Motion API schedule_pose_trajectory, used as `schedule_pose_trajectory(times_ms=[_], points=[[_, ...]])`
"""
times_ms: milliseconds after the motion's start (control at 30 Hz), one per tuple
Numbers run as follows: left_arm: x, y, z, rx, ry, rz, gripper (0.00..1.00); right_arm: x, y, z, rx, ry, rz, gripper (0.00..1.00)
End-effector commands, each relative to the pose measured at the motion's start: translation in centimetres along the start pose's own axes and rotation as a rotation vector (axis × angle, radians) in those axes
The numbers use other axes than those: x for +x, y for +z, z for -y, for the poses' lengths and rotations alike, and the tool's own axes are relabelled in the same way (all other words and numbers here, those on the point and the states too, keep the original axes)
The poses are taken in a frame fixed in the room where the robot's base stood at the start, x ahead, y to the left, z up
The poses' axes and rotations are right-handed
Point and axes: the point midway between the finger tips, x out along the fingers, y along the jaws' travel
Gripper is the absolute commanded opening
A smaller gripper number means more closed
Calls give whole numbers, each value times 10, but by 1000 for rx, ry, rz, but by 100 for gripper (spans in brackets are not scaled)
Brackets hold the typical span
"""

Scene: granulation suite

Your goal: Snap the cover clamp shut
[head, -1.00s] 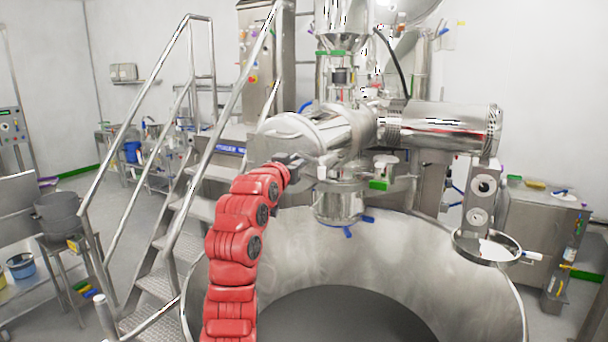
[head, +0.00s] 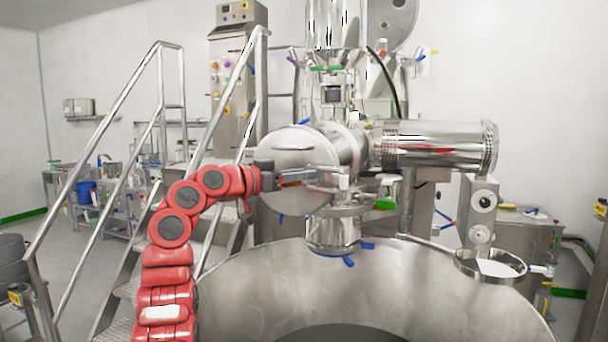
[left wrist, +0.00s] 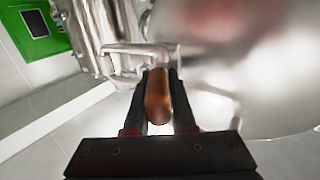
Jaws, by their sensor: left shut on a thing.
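The round steel cover (head: 290,152) is on the left end of a horizontal steel cylinder, below the upright column. My left gripper (head: 284,178), also in the left wrist view (left wrist: 159,82), reaches in from the left and is shut on this handle. The fingers hide part of it. I cannot tell whether the clamp is latched. My right gripper is out of view.
A stair with rails (head: 150,130) is at the left, close to my arm. A ring-shaped holder (head: 490,265) sits at the bowl's right. A green-based fitting (head: 386,203) hangs right of the clamp.

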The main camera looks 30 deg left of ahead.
Motion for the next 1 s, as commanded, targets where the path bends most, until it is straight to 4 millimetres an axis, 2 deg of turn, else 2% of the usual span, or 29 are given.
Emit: schedule_pose_trajectory(times_ms=[633, 667, 800, 1000], points=[[0, 0, 0, 1, 47, 0, 0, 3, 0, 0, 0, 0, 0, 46], [0, 0, 0, 1, 47, 0, 27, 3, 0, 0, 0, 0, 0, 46], [0, 0, 0, 1, 47, 0, 52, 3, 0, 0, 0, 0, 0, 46], [0, 0, 0, 1, 46, 0, 52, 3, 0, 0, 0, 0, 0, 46]])
